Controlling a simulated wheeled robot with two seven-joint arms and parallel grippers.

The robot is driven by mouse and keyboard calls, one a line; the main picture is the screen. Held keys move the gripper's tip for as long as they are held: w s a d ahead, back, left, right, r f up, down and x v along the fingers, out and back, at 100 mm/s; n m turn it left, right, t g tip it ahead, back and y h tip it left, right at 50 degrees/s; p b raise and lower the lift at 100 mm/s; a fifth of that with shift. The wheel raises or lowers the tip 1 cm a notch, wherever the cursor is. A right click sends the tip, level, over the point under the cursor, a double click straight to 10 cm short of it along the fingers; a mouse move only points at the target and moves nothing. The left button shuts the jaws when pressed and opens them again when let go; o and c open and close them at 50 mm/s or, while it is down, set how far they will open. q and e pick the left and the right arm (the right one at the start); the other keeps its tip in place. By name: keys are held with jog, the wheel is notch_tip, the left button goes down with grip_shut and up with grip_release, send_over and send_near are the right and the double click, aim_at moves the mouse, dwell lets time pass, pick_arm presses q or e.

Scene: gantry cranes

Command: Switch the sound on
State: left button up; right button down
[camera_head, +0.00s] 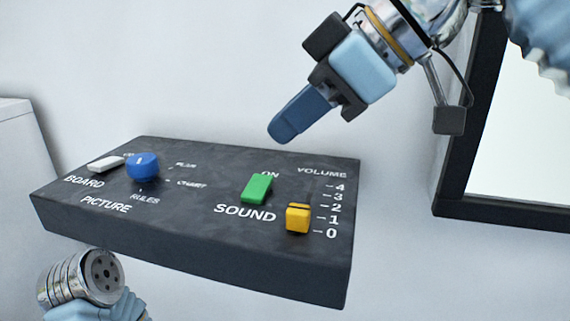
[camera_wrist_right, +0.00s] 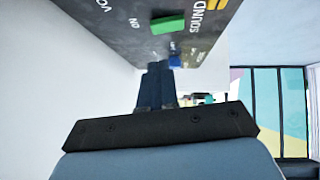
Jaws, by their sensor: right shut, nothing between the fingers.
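The green SOUND switch (camera_head: 256,187) sits on the dark control panel (camera_head: 190,232), with ON printed behind it and SOUND in front. I cannot tell which way it is tipped. It also shows at the top of the right wrist view (camera_wrist_right: 167,24). My right gripper (camera_head: 283,132) is shut and empty. Its dark blue fingers point down and left, above and behind the switch, apart from it. The fingertips show below the switch in the right wrist view (camera_wrist_right: 157,72). My left gripper is out of view.
A yellow VOLUME slider (camera_head: 298,219) stands near the low end of its scale, right of the switch. A blue PICTURE knob (camera_head: 142,165) and a white BOARD switch (camera_head: 105,163) are at the panel's left. A black-framed screen (camera_head: 525,130) is at the right.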

aim_at(262, 177)
jog(key=f, duration=0.1)
jog(key=f+b, duration=0.1)
jog(key=f, duration=0.1)
jog(key=w+a+f, duration=0.1)
jog(key=f, duration=0.1)
jog(key=shift+f, duration=0.1)
